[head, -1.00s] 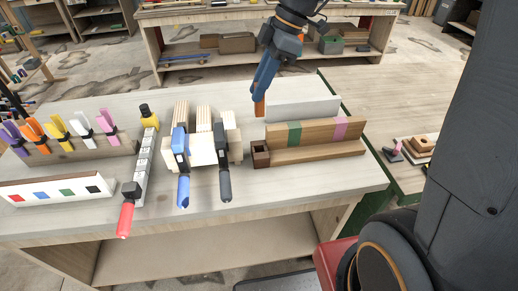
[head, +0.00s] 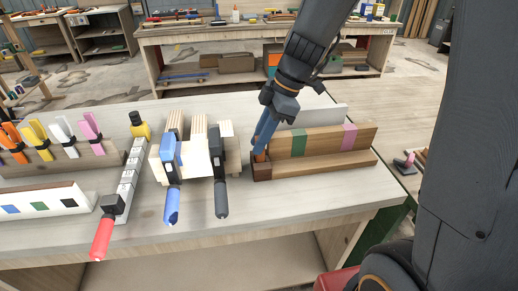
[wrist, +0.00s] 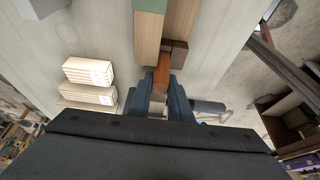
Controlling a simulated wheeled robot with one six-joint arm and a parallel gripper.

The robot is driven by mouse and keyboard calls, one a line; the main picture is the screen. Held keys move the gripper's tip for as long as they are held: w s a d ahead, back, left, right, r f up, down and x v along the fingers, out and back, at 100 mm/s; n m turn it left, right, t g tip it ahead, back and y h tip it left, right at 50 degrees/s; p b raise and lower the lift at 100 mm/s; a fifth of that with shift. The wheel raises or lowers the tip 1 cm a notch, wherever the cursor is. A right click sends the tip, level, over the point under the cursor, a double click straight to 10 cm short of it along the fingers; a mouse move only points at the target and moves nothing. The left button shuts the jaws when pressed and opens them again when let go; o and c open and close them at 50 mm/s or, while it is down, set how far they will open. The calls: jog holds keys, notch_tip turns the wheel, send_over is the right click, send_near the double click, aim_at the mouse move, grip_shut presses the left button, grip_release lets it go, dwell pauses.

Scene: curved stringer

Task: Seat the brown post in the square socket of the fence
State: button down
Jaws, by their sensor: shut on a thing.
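The fence (head: 322,152) is a long wooden piece with a green and a pink band, lying on the workbench. Its square socket (head: 261,173) is a dark brown block at the left end; it also shows in the wrist view (wrist: 178,54). My gripper (head: 263,148), with blue fingers, is shut on the orange-brown post (head: 259,156). The post also shows in the wrist view (wrist: 161,76). Its lower end is right at the socket's top. I cannot tell whether it is inside or just above, as the fingers hide part of it.
Clamps with blue (head: 172,205) and black (head: 221,198) handles stand left of the socket, close to it. A white board (head: 318,115) stands behind the fence. A red-handled clamp (head: 103,235) lies farther left.

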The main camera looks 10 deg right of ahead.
jog(key=shift+f+b, duration=0.35)
jog(key=shift+f, duration=0.7)
jog(key=shift+f, duration=0.25)
jog(key=c, duration=1.6)
grip_release()
jog(key=shift+r, duration=0.2)
jog(key=shift+r, duration=0.25)
jog(key=b+v, duration=0.2)
jog(key=v, duration=0.9)
jog(key=shift+d+r, duration=0.15)
jog(key=shift+r, duration=0.15)
